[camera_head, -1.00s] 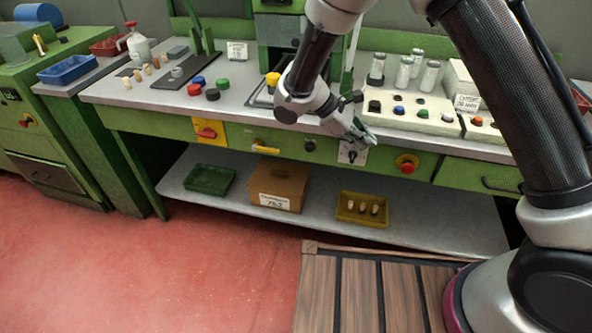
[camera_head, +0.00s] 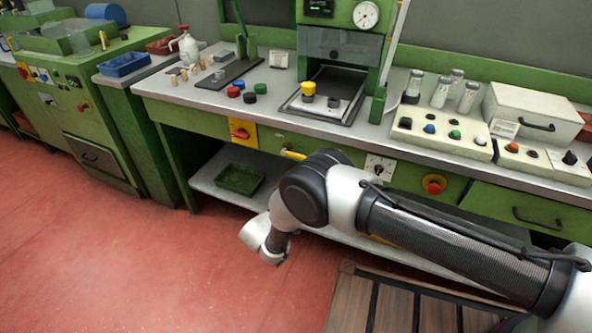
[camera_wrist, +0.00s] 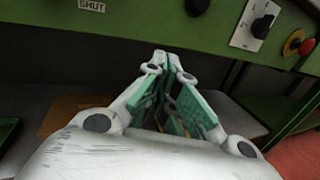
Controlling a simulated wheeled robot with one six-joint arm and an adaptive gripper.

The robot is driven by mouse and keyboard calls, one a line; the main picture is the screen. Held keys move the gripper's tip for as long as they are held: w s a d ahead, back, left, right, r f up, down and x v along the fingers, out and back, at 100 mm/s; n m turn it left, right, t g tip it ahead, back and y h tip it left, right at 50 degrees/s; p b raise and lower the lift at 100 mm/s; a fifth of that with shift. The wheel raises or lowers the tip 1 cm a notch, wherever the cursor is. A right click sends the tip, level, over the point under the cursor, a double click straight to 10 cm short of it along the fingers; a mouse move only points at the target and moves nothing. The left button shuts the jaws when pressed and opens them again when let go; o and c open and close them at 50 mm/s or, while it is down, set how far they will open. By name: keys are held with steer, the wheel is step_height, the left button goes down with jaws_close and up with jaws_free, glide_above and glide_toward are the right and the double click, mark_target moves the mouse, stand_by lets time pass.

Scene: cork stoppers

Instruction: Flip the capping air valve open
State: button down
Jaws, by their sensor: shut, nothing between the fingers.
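A yellow lever (camera_head: 293,154), which I take to be the capping air valve, sits on the green bench front, lying roughly sideways. It is just above and left of my arm's elbow, which hides the panel around it. In the wrist view a SHUT label (camera_wrist: 91,6) shows on the panel at top left; the lever itself is out of that frame. My gripper (camera_wrist: 167,62) is shut and empty, pointing toward the dark space below the panel. Its fingers are apart from the panel. In the head view its fingertips cannot be made out.
A red handle on a yellow plate (camera_head: 241,134) is left of the lever. Right of it are a black selector on a white plate (camera_head: 379,167) and a red stop button (camera_head: 434,185). Below, a green tray (camera_head: 240,179) stands on the shelf. Open red floor lies left.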

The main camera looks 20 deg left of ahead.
mark_target(294, 154)
steer(key=s+a+f+n+t+y, duration=0.3)
steer(key=s+a+n+y, duration=0.1)
steer(key=s+a+y, duration=0.1)
steer(key=shift+s+a+f+t+y, duration=0.2)
steer(key=shift+s+a+t+y, duration=0.1)
steer(key=shift+a, duration=0.55)
steer(key=shift+w, duration=0.15)
steer(key=w+r, duration=0.6)
steer(key=w, duration=0.3)
steer(key=shift+w+d+r, duration=0.2)
steer(key=shift+w+d, duration=0.05)
steer(key=shift+d, duration=0.15)
